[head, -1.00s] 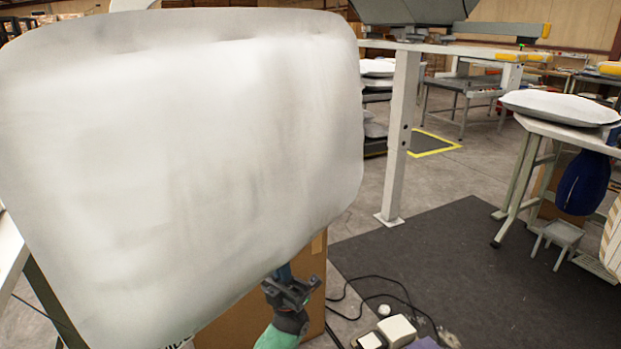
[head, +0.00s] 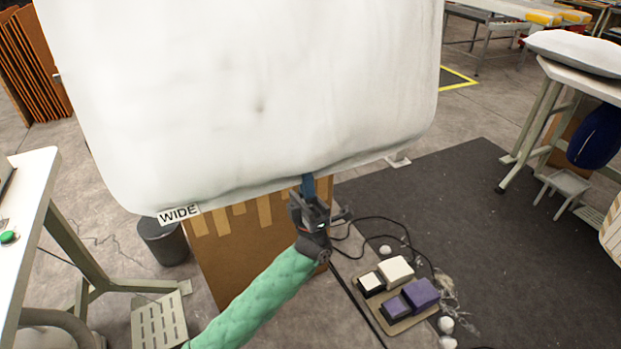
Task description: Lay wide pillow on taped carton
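A big white pillow (head: 260,90) hangs upright in front of me and fills much of the head view. A tag reading WIDE (head: 178,214) shows at its lower left edge; I cannot tell what the tag is fixed to. My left gripper (head: 308,188), on the green-sleeved arm, is at the pillow's lower edge and appears shut on it; the far finger is hidden. A brown carton with tan tape strips (head: 240,265) stands on the floor behind and below the pillow. The pillow hides its top. My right gripper is not in view.
A white table (head: 30,185) with a green button stands at left, near a dark bin (head: 163,240). A board with white and purple blocks (head: 400,290) and cables lie right of the carton. Another white pillow (head: 575,50) rests on a table at right.

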